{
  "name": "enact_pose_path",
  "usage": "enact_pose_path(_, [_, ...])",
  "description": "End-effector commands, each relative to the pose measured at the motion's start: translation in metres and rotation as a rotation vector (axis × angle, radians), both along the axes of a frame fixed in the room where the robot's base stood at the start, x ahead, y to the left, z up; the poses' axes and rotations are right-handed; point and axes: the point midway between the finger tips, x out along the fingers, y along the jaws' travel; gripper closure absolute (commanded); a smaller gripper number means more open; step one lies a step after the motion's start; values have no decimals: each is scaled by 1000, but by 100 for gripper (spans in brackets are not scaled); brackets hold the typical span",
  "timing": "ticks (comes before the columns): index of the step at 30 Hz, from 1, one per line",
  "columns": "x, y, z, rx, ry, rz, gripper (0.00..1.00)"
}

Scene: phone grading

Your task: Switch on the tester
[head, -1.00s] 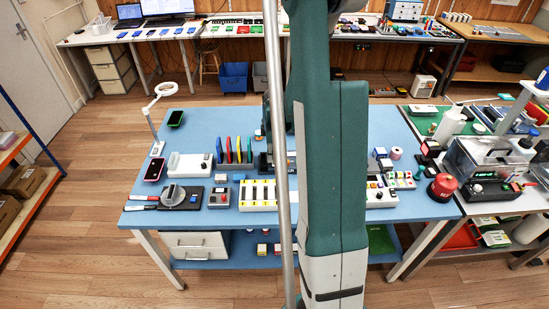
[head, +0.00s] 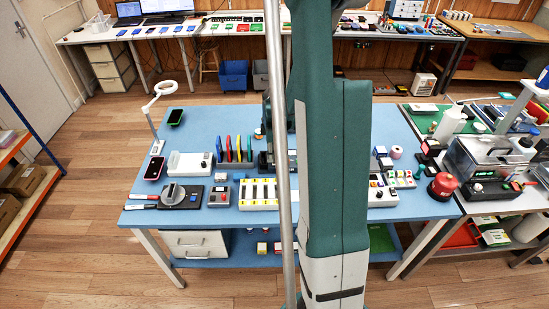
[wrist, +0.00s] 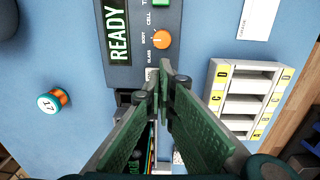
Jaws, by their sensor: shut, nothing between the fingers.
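The tester (wrist: 141,45) is a dark blue-grey box at the top of the wrist view. Its display (wrist: 118,35) reads READY in pale letters. An orange knob (wrist: 161,39) sits beside it, with the labels BODY, CELL and GLASS around it. Part of a green button (wrist: 161,3) shows at the top edge. My gripper (wrist: 165,78) is shut and empty, its fingertips over the tester's near edge, below the knob. I cannot tell whether they touch it. In the head view my arm hides the gripper and much of the tester.
A white rack marked C and D (wrist: 216,92) stands close on the right. Coloured upright plates (head: 237,149) stand left of my arm.

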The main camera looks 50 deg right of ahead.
Motion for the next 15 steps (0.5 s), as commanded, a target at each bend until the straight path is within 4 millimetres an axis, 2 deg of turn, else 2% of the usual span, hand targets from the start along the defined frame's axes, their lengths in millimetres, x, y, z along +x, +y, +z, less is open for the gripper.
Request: enact_pose_path(15, [11, -11, 80, -6, -6, -1, 100])
